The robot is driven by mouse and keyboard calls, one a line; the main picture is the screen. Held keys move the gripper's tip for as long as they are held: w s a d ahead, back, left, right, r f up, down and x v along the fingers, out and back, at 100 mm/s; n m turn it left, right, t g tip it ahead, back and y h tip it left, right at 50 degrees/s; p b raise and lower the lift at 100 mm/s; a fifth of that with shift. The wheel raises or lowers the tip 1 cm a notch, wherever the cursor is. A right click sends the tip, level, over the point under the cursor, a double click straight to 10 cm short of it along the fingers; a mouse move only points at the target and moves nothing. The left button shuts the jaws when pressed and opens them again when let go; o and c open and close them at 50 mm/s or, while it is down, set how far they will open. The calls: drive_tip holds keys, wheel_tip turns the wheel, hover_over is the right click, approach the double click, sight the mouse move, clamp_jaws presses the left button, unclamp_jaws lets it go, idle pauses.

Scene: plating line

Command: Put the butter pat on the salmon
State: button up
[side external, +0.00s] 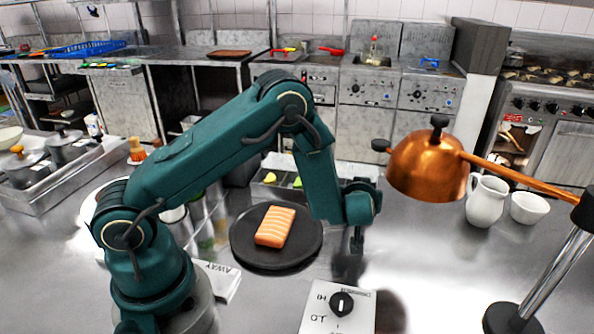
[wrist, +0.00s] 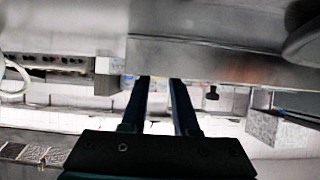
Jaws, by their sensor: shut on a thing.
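The salmon (side external: 275,227) is an orange fillet with pale stripes, lying on a round dark plate (side external: 249,259) in the middle of the counter in the side view. My gripper (side external: 356,250) points down to the right of the plate, apart from the salmon and above the counter. In the wrist view my gripper (wrist: 158,80) shows two dark fingers with a gap between them. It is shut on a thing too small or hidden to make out. I cannot pick out the butter pat in either view.
A white box with a black dial (side external: 341,303) stands in front of my gripper. A copper lamp (side external: 428,166) hangs on the right. A steel tray (side external: 262,190) lies behind the plate.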

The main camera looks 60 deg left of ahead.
drive_tip(key=shift+f, duration=0.2)
drive_tip(key=o, duration=0.9)
drive_tip(key=shift+r, duration=0.1)
drive_tip(key=v, duration=0.4)
drive_tip(key=shift+d, duration=0.15)
drive_tip(key=shift+c, duration=0.3)
drive_tip(key=shift+s+d+r, duration=0.2)
drive_tip(key=shift+s, duration=0.1)
drive_tip(key=shift+c, duration=0.8)
